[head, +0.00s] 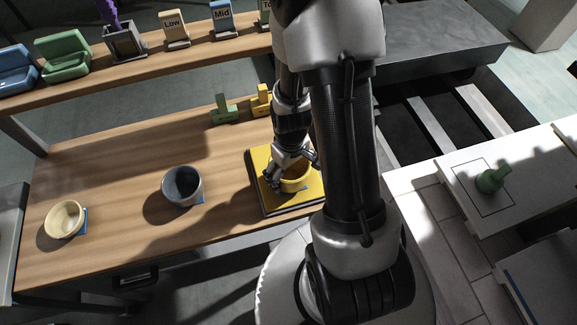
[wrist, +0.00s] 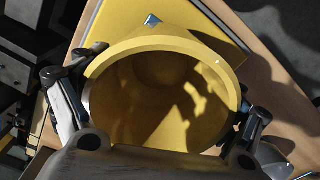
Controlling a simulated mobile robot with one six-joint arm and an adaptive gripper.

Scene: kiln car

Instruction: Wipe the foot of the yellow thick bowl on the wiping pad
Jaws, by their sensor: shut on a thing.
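The yellow thick bowl (head: 296,181) is upright at the yellow wiping pad (head: 260,168), near its middle in the head view. My gripper (head: 290,172) is shut on the bowl from above. In the wrist view the bowl (wrist: 165,95) fills the middle, its opening toward the camera, with one finger of my gripper on each side of it. Part of the yellow pad (wrist: 205,22) shows behind it there. The bowl's foot is hidden, so I cannot tell whether it touches the pad.
A dark grey bowl (head: 183,187) and a cream bowl (head: 66,220) stand left on the wooden table (head: 120,170). Green (head: 224,110) and yellow (head: 261,100) pieces stand behind the pad. A shelf with labelled stands (head: 174,30) runs along the back. A green piece (head: 492,180) stands on the white slab at right.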

